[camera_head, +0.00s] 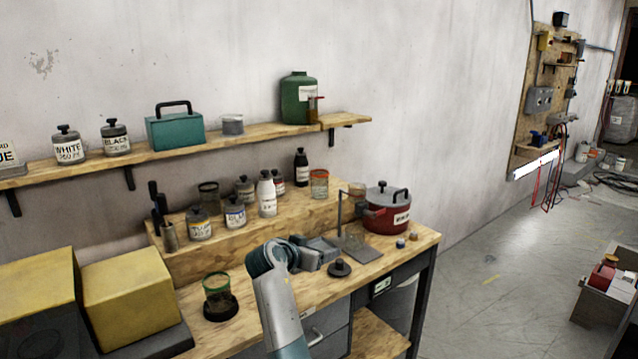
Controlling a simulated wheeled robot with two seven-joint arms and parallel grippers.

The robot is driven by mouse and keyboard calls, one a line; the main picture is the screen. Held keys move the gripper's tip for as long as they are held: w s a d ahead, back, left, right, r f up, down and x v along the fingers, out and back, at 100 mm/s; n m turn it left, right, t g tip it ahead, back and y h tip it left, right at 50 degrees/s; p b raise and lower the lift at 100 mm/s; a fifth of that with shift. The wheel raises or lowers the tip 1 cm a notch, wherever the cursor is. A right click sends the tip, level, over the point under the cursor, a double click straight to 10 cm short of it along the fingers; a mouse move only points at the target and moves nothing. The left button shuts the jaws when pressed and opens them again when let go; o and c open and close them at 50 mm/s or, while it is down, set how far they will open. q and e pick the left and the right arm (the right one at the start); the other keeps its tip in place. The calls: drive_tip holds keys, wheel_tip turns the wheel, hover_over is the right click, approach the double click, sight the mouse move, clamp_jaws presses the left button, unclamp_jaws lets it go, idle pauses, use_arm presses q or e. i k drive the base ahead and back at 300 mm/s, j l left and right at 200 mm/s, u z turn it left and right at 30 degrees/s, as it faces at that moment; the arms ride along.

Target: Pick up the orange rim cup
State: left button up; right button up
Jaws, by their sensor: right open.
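The orange rim cup (319,184) is a small clear cup with an orange-red rim. It stands upright on the raised wooden step at the back of the workbench, right of a dark bottle. My right gripper (332,246) is over the bench top, in front of and below the cup, apart from it. It is open, and I see nothing between its fingers. My left gripper is not in view.
A thin upright post (340,212) and a red pot (388,212) stand right of the cup. White bottles and labelled jars (235,213) are to its left. A green-rimmed cup (217,292) stands front left. A dark round knob (340,268) lies near my gripper.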

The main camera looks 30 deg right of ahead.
sight(319, 177)
drive_tip(key=i+l, duration=1.05)
drive_tip(key=i, duration=0.15)
